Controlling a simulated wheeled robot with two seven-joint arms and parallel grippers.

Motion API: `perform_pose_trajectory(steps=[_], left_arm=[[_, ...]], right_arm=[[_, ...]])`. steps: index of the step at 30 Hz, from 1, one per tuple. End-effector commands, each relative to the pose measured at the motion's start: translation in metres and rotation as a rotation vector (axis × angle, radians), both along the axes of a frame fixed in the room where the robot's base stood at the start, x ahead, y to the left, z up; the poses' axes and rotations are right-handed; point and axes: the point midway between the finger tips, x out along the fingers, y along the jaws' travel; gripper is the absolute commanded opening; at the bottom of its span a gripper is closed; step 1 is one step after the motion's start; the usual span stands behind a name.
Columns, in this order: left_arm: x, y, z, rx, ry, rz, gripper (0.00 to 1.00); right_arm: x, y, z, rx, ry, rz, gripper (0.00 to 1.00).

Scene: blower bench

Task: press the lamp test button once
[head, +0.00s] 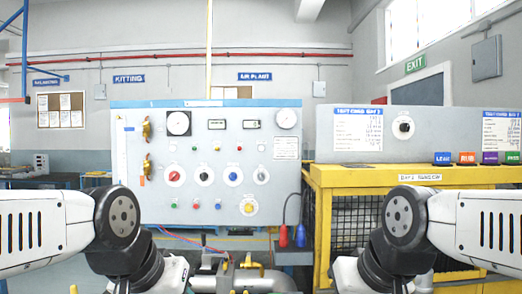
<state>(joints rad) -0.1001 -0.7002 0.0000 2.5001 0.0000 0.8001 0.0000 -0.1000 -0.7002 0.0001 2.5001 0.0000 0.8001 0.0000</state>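The upright grey control panel (205,143) stands ahead, with knobs, gauges, small lamps and buttons on its face. A large yellow round button (248,207) sits at its lower right. A row of small red, green and blue buttons (195,205) runs to its left. The labels are too small to read, so I cannot tell which one is the lamp test button. My left and right arms come in from the sides at the bottom, below and in front of the panel. Both grippers are out of frame, and nothing of mine touches the panel.
Grey pipework (248,278) with yellow handles lies low in the middle. A yellow mesh cabinet (318,215) stands at the right, carrying a grey box with a black knob (403,127) and coloured labelled blocks (467,158). Red and blue plugs (283,236) hang between panel and cabinet.

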Motion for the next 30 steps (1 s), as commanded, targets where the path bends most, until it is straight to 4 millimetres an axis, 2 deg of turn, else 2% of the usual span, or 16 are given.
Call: perform_pose_trajectory(steps=[2, 30], left_arm=[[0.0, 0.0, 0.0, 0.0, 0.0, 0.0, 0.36], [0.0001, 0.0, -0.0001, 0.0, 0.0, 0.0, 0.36]], right_arm=[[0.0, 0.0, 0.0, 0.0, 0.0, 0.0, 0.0], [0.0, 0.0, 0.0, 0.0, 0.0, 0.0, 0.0]])
